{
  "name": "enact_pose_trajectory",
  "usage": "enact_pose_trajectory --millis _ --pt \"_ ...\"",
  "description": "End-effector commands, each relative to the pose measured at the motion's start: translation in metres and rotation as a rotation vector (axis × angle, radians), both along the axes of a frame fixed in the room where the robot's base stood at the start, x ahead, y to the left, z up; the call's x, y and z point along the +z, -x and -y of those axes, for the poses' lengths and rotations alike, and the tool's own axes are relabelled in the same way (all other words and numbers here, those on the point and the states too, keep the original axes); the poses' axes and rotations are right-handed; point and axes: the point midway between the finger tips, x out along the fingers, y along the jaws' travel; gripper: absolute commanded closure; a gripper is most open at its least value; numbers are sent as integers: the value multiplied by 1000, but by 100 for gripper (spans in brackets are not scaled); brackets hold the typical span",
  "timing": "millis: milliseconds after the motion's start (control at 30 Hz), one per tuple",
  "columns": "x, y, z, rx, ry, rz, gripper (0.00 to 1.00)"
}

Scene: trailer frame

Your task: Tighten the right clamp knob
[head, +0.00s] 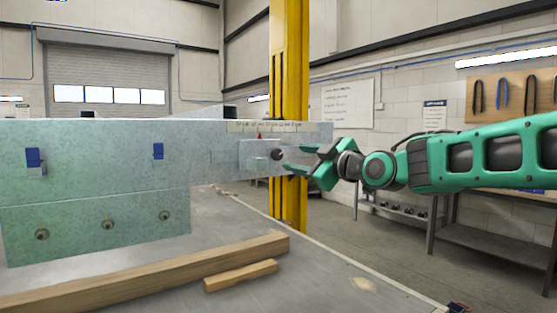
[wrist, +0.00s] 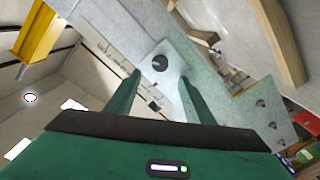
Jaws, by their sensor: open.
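A dark round knob (head: 277,154) sits on a pale square plate (head: 256,157) near the right end of the grey metal frame (head: 95,165). In the wrist view the knob (wrist: 160,63) lies ahead of my gripper, between the lines of the two fingers and beyond their tips. My green gripper (head: 300,160) is open and comes in from the right in the head view. Its fingertips are close to the knob, but I cannot tell the exact gap. In the wrist view the open fingers (wrist: 160,82) have nothing between them.
Wooden beams (head: 150,277) lie on the grey table (head: 330,280) below the frame. A yellow post (head: 289,100) stands behind the plate. Blue clips (head: 34,158) and several round fittings (head: 107,224) are on the frame's left part. The table's right part is mostly clear.

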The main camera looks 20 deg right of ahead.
Motion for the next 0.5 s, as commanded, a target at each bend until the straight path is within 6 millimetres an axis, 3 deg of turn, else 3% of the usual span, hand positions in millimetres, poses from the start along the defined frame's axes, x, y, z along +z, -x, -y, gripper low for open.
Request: enact_pose_trajectory --millis 300,500 --pt "-1 -53 -17 -1 0 -4 52" --pt "-1 -78 -25 -1 0 -3 52"
